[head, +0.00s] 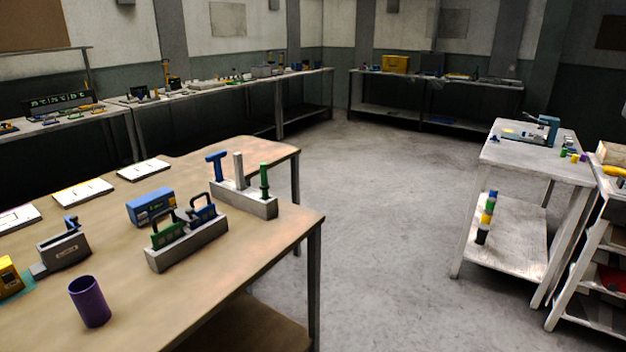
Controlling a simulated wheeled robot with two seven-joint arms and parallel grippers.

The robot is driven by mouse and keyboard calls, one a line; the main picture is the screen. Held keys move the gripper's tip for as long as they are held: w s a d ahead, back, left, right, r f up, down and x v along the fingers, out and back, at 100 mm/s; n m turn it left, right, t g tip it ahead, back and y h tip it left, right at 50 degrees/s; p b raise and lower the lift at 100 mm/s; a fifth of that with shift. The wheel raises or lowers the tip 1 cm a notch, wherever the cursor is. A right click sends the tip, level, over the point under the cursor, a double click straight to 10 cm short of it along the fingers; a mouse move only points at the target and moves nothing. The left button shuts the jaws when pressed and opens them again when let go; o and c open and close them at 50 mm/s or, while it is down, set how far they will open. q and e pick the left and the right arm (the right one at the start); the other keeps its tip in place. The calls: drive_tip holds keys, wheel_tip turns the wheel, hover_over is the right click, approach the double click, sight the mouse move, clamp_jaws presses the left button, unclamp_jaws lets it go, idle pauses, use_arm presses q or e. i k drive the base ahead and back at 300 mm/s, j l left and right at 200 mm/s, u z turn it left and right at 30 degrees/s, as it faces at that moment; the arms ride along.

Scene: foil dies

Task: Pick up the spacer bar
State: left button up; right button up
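Neither of my grippers is in the head view. I cannot tell for certain which object is the spacer bar. A grey block (255,205) near the right edge of the wooden table holds a blue T-shaped piece (216,166), a plain pale grey upright bar (239,168) and a green handled piece (264,181). A second grey block (190,246) in front of it holds a green handled piece (167,237) and a dark blue handled piece (203,212).
The wooden table (255,247) also carries a blue box (150,205), a purple cup (89,302), a grey device (63,249) and white cards (83,192). Open floor (380,220) lies between it and a pale workbench (530,157) at right. Benches line the back walls.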

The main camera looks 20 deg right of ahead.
sight(237, 162)
drive_tip(key=z, duration=0.25)
drive_tip(key=i+l+z, duration=0.1)
drive_tip(key=i+z, duration=0.45)
drive_tip(key=i, duration=0.15)
